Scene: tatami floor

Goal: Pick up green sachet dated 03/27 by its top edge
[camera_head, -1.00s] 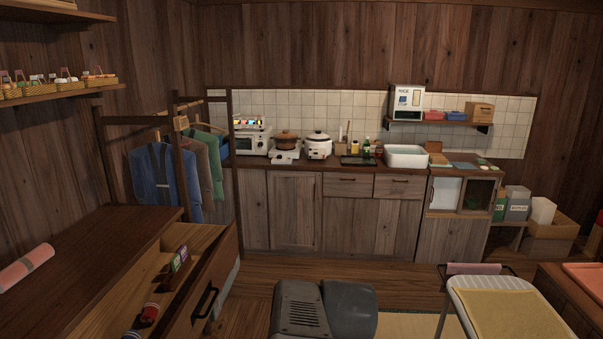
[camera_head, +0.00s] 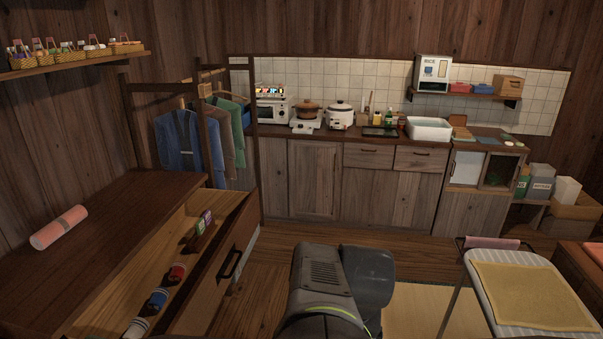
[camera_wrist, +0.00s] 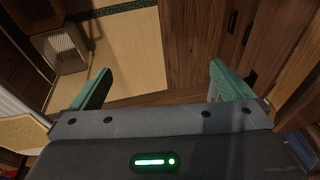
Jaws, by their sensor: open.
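I cannot make out a sachet dated 03/27; no date is legible. A small holder with upright green, purple and white packets (camera_head: 204,222) stands in the open drawer (camera_head: 172,252) at left in the head view. They may be sachets, but they are too small to tell. Small coloured items (camera_head: 270,90) also stand on the white oven, too small to identify. My gripper (camera_wrist: 160,88) is open and empty in the wrist view, its two green fingers wide apart above the floor. In the head view only the dark top of my arm shows, right of the drawer.
The drawer also holds rolled red, blue and white items (camera_head: 158,299). A pink roll (camera_head: 59,228) lies on the cabinet top (camera_head: 110,215). An ironing board with a yellow cloth (camera_head: 530,296) stands at right. Wooden floor (camera_head: 268,258) lies open before the kitchen counter (camera_head: 385,140).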

